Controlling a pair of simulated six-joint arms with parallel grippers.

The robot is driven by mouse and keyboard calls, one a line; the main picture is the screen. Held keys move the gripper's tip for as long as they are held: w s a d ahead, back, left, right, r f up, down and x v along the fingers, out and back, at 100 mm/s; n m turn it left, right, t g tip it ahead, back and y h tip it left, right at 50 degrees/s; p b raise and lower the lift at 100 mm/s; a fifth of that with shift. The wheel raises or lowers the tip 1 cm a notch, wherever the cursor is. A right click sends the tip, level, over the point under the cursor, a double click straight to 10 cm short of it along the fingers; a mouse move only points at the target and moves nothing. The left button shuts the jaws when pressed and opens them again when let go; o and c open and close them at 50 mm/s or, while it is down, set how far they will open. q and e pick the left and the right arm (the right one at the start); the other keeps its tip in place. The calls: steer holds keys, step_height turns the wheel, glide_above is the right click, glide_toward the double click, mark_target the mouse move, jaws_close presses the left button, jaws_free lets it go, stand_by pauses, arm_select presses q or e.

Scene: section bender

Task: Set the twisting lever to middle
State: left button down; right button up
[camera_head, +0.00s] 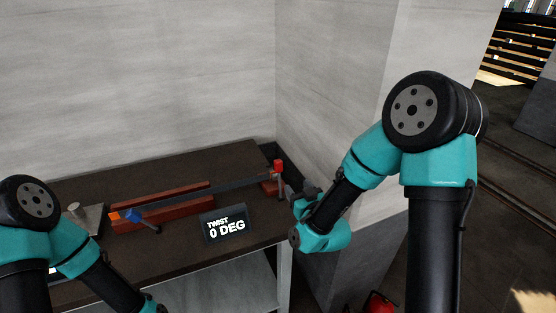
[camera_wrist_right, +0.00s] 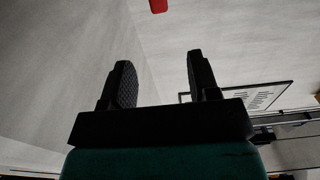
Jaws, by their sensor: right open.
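A section bender lies on the dark bench, with a long grey bar (camera_head: 210,188) between its ends. A lever with a red top (camera_head: 278,165) stands upright at the bender's right end. A sign (camera_head: 224,227) in front reads "TWIST 0 DEG". My right gripper (camera_head: 290,192) is just right of the red-topped lever, partly seen from behind its wrist. In the right wrist view its fingers (camera_wrist_right: 159,72) are apart with nothing between them. A red piece (camera_wrist_right: 158,5) shows at that view's top edge, beyond the fingertips. My left gripper is outside the picture.
A blue clamp piece with an orange end (camera_head: 131,215) sits at the bender's left end. Grey walls (camera_head: 150,80) stand close behind and right of the bench. A red object (camera_head: 378,304) is on the floor.

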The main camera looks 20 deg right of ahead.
mark_target(280, 163)
steer(key=shift+w, duration=0.1)
steer(key=w, duration=0.5)
steer(key=w+a, duration=0.1)
steer(key=w, duration=0.5)
steer(key=w+a, duration=0.1)
steer(key=w, duration=0.5)
steer(key=shift+a, duration=0.2)
steer(key=shift+c, duration=0.3)
jaws_close()
